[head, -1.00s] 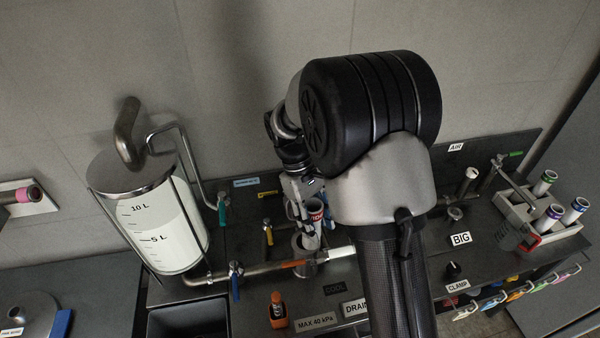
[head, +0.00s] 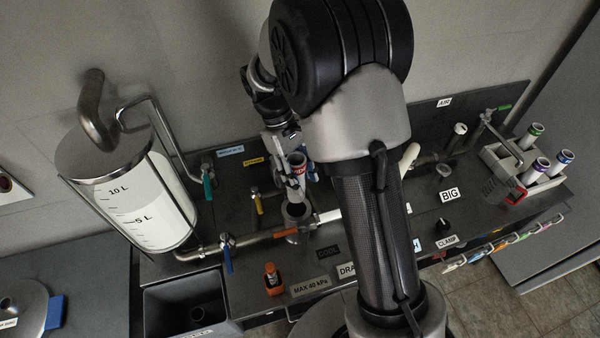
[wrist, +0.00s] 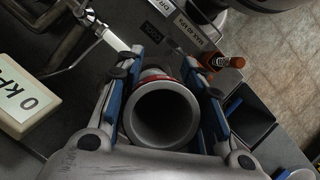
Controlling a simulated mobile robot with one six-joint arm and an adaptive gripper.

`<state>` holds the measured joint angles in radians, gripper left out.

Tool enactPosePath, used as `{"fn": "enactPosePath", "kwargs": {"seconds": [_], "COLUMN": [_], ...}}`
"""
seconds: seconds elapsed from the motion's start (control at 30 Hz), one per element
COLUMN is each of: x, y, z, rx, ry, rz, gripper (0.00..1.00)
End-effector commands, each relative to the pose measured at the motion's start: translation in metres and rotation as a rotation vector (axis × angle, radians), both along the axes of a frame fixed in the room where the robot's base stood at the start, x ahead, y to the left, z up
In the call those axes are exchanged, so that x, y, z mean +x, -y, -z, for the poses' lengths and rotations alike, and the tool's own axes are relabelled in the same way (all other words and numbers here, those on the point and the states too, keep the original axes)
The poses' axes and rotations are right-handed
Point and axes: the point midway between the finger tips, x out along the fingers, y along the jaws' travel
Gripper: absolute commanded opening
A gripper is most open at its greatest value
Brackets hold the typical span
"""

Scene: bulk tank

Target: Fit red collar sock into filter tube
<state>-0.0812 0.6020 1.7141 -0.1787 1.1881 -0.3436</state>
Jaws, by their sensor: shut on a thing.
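The red collar sock (head: 298,168) is a pale, hollow cylinder with a red band below its open top. It stands roughly upright in my gripper (head: 284,146). In the wrist view my gripper (wrist: 165,92) is shut on the sock (wrist: 160,112), one blue-edged finger on each side, and I look down into its open mouth. The filter tube (head: 297,216) is a short metal cup with a dark opening, just below the sock in the head view. The sock's lower end is close to that opening; I cannot tell whether it is above or slightly inside.
A tank (head: 160,200) of white liquid stands left, with a pipe and blue-handled valve (head: 228,254) leading towards the tube. A grey rack (head: 510,168) with several other socks is at right.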

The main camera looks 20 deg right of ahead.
Motion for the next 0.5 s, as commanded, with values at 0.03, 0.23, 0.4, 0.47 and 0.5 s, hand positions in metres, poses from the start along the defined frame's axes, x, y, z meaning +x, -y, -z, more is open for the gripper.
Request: {"fn": "enactPosePath", "kwargs": {"seconds": [0.03, 0.23, 0.4, 0.47, 0.5], "x": [0.000, 0.000, 0.000, 0.000, 0.000], "y": [0.000, 0.000, 0.000, 0.000, 0.000], "z": [0.007, 0.027, 0.042, 0.045, 0.047], "rx": [0.000, -0.001, 0.000, 0.000, 0.000], "ry": [-0.001, -0.002, -0.001, -0.001, -0.001], "rz": [0.000, 0.000, 0.000, 0.000, 0.000], "gripper": [0.08, 0.08, 0.08, 0.08, 0.08]}}
